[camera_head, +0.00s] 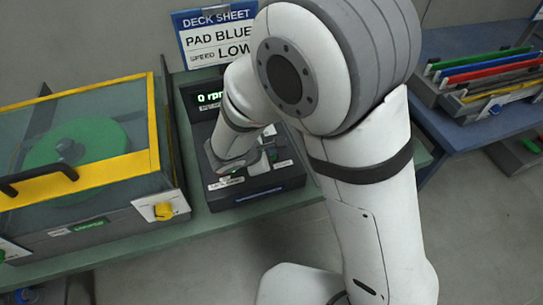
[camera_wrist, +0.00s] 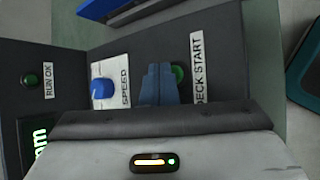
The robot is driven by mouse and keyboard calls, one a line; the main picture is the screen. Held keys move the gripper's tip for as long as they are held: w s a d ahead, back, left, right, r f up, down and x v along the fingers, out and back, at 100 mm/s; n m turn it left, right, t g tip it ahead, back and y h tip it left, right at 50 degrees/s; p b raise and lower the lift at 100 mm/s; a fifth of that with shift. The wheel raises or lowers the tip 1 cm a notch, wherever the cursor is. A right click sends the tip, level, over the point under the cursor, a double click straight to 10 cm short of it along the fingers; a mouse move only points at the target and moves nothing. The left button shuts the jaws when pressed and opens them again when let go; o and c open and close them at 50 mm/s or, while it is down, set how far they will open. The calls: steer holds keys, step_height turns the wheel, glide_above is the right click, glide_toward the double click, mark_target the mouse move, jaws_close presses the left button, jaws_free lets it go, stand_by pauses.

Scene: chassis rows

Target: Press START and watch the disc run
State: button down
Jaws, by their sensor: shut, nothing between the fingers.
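The green START button (camera_wrist: 179,73) is next to the label DECK START in the wrist view, partly hidden by my fingers. My gripper (camera_wrist: 158,70) is shut and empty, its fingertips over the panel beside the button; I cannot tell if they touch it. In the head view my gripper (camera_head: 240,172) is low over the dark control box (camera_head: 262,186). The display (camera_head: 210,98) reads 0 rpm. The green disc (camera_head: 75,143) lies under the clear, yellow-framed lid (camera_head: 95,176) of the machine at left, which looks closed.
A blue SPEED knob (camera_wrist: 102,89) and a green RUN OK lamp (camera_wrist: 30,79) are on the panel. The deck sheet (camera_head: 217,38) behind reads PAD BLUE, SPEED LOW. A yellow knob (camera_head: 163,210) is on the machine's front. A rack of coloured strips (camera_head: 490,75) stands at right.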

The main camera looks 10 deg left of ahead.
steer(key=shift+w+f+b, duration=0.1)
steer(key=shift+f+b, duration=0.3)
